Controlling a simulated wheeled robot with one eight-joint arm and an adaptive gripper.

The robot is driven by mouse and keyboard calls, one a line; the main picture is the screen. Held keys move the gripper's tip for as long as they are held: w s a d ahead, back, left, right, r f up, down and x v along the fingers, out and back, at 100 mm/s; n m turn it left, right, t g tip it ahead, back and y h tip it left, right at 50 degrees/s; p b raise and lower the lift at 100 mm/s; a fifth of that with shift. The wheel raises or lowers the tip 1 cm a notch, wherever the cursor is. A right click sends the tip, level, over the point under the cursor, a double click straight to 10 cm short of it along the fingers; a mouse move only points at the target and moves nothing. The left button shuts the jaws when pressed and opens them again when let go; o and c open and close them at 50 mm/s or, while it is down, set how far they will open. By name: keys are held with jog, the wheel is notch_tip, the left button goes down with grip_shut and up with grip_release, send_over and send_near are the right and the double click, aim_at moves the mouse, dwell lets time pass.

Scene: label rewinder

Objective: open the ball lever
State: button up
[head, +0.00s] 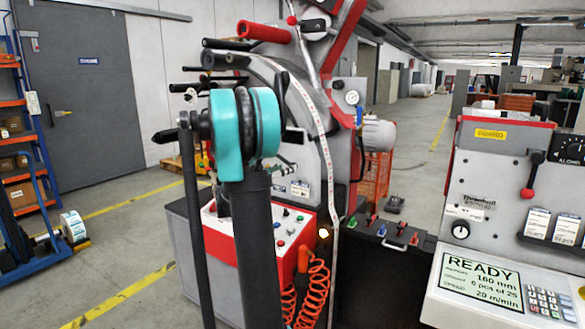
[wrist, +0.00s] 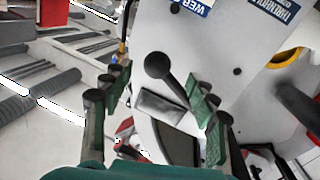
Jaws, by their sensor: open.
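The ball lever (wrist: 158,66) shows in the wrist view as a black ball on a dark stem. The stem slants down to the right in front of a pale grey machine panel (wrist: 215,45). My gripper (wrist: 156,79) is open, with one green-padded finger on each side of the picture. In the picture the ball lies between the fingertips, and the stem runs close to the right finger. Whether they touch, I cannot tell. In the head view my teal and black arm stands in front of the machine and I cannot make out the gripper or this lever.
A control box (head: 285,222) with coloured buttons and orange coiled hoses (head: 318,290) sits low beside my arm. A second machine with a READY screen (head: 482,283) stands at the right. Open floor with yellow lines lies at the left.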

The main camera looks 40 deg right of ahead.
jog(key=shift+w+d, duration=0.25)
jog(key=shift+d, duration=1)
jog(key=shift+w+d, duration=0.2)
jog(key=shift+d, duration=1)
grip_shut()
